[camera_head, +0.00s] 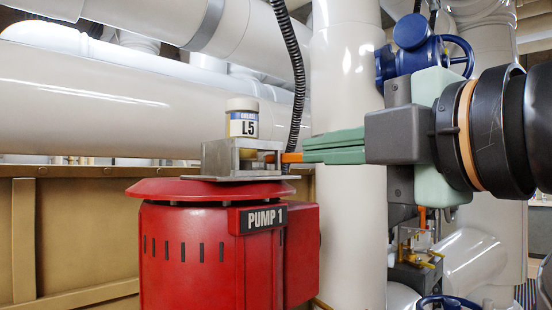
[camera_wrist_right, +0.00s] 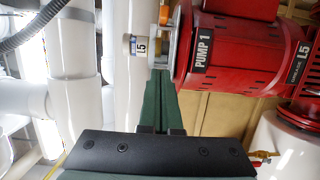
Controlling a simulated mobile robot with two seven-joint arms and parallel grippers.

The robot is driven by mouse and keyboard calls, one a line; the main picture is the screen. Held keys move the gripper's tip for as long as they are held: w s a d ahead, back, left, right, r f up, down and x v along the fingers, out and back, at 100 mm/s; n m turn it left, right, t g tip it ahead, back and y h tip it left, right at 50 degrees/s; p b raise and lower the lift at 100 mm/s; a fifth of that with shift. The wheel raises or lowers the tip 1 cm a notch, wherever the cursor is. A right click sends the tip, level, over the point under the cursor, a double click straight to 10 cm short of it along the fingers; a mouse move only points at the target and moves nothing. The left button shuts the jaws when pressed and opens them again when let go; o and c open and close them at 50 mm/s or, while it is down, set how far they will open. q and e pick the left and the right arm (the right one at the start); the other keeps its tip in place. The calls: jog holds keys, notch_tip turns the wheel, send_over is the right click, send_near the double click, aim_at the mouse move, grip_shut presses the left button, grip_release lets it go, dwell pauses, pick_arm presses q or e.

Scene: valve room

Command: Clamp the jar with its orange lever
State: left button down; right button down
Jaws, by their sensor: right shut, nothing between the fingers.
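The jar (camera_head: 242,120), with a pale lid and an "L5" label, stands upright in a grey metal clamp holder (camera_head: 225,160) on top of the red pump. It also shows in the right wrist view (camera_wrist_right: 140,46), lying sideways in that picture. The orange lever (camera_head: 291,157) sticks out on the right side of the holder; its orange end shows in the wrist view (camera_wrist_right: 178,18). My right gripper (camera_head: 306,150) reaches in from the right, its green fingers shut and empty. My left gripper is out of view.
The red pump (camera_head: 190,245) marked "PUMP 1" stands below the holder. A thick white vertical pipe (camera_head: 350,230) stands behind my fingers. A blue valve (camera_head: 415,50) is at upper right.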

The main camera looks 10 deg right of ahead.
aim_at(297, 158)
jog(key=p+x, duration=0.4)
jog(key=x, duration=0.5)
jog(key=shift+w+a+r, duration=0.15)
jog(key=shift+w, duration=0.25)
jog(key=w+d+p, duration=0.1)
jog(key=w+d, duration=0.1)
jog(key=shift+d, duration=0.25)
jog(key=shift+w+d, duration=0.2)
jog(key=shift+d, duration=0.15)
jog(key=shift+f, duration=0.25)
jog(key=shift+d+y, duration=0.15)
jog(key=shift+y, duration=0.15)
jog(key=shift+d+n+y, duration=0.15)
jog(key=shift+n+y, duration=0.15)
jog(key=shift+n, duration=0.1)
